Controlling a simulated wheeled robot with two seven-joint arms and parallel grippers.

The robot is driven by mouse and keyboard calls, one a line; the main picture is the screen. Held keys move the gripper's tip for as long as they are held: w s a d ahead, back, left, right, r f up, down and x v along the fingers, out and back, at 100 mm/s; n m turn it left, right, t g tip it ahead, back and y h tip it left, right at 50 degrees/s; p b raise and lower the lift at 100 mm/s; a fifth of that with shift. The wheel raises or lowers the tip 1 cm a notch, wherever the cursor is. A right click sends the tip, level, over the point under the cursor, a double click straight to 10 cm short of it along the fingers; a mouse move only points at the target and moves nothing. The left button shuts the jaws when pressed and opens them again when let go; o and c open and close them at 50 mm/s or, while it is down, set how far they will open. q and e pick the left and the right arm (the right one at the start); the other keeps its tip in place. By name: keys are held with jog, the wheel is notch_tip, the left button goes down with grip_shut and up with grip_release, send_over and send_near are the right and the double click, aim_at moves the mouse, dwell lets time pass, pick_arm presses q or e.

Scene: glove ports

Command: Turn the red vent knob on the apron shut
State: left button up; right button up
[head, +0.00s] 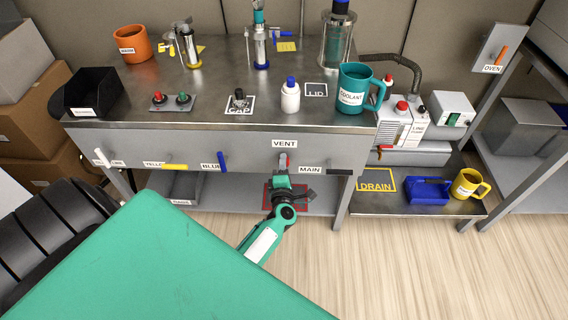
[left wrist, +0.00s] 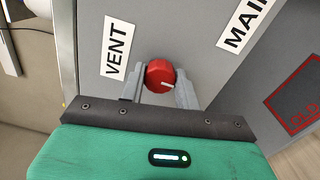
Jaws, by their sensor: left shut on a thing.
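The red vent knob (left wrist: 160,76) shows in the left wrist view, on the grey apron (left wrist: 200,25) beside the VENT label (left wrist: 117,46). A white pointer line is on the knob's face. My left gripper (left wrist: 160,88) is shut on the knob, with one finger on each side of it. In the head view my left gripper (head: 283,166) is at the apron just below the VENT label (head: 285,144) and hides most of the knob. My right gripper is in neither view.
A MAIN label (head: 310,169) and a black handle (head: 340,172) are right of my gripper. Blue (head: 221,161), yellow (head: 175,167) and white (head: 100,157) handles are on the apron to the left. A lower shelf (head: 225,195) lies below.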

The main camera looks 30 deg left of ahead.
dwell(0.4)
pick_arm(q)
jog(key=o, duration=1)
jog(key=v, duration=1.3)
jog(key=shift+s+d, duration=0.25)
jog(key=shift+d, duration=0.1)
